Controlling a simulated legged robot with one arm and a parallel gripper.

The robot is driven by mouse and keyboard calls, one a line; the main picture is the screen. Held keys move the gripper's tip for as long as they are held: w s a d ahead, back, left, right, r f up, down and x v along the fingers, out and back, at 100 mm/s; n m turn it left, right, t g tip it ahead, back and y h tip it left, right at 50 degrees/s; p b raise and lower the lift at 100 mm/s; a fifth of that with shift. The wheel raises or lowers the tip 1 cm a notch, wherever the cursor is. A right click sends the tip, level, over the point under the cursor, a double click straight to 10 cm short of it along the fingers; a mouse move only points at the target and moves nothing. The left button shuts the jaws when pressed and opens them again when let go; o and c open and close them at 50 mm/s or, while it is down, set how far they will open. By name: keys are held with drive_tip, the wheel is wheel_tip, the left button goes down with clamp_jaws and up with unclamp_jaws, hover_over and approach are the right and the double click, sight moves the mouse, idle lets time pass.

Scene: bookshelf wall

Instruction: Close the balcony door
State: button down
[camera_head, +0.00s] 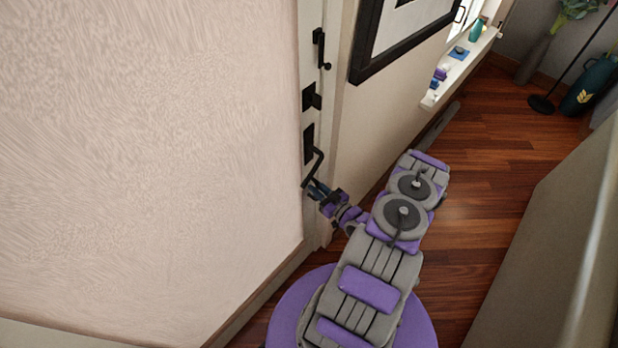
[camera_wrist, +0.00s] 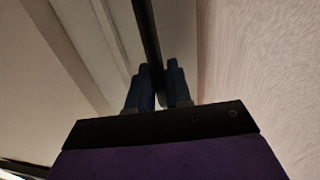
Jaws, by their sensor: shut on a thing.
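The balcony door shows as a narrow pale strip (camera_head: 309,60) between the near wall and the picture wall in the head view. It carries black fittings and a black lever handle (camera_head: 317,166). My gripper (camera_head: 317,188) is at the handle's lower end. In the wrist view, the dark bar of the handle (camera_wrist: 147,30) runs down between the two blue fingers of my gripper (camera_wrist: 158,78), which are shut on it. Most of the door is hidden by the near wall, and I cannot tell how far open it is.
A large beige textured wall (camera_head: 140,130) fills the left. A framed picture (camera_head: 400,28) hangs beyond the door. A windowsill (camera_head: 462,65) holds small objects. A dark green vase (camera_head: 590,85) stands at the back right. Wooden floor (camera_head: 490,190) is clear right of my arm.

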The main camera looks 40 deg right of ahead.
drive_tip(key=shift+s+d+f, duration=0.1)
drive_tip(key=shift+s+d, duration=0.05)
drive_tip(key=shift+s, duration=0.25)
drive_tip(key=c, duration=1.3)
unclamp_jaws()
drive_tip(key=shift+s, duration=0.15)
drive_tip(key=shift+o, duration=0.4)
drive_tip(key=s+p, duration=0.2)
drive_tip(key=s, duration=1.5)
drive_tip(key=shift+s, duration=0.15)
drive_tip(key=shift+d, duration=0.1)
